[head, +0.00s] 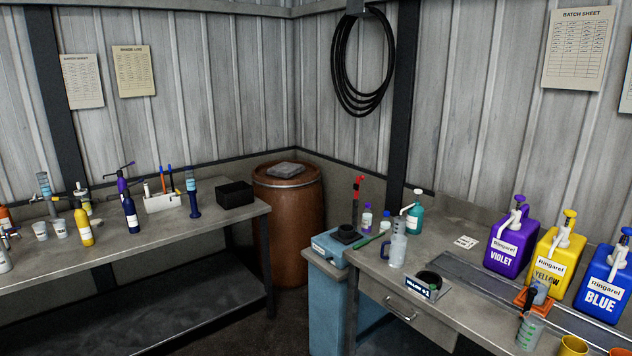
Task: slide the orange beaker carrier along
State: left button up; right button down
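The orange beaker carrier (521,299) sits on the dark rail strip (462,270) of the right bench, in front of the yellow jug (556,262). A small dark and grey item stands at the carrier and hides part of it; I cannot tell what it is. A clear beaker with green marks (531,332) stands just in front of the carrier, and I cannot tell whether they touch. Neither of my grippers is in the head view.
A violet pump jug (511,241) and a blue one (604,284) flank the yellow jug behind the rail. The rail left of the carrier looks clear.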

aim_at(520, 299)
jog(key=z, duration=1.25)
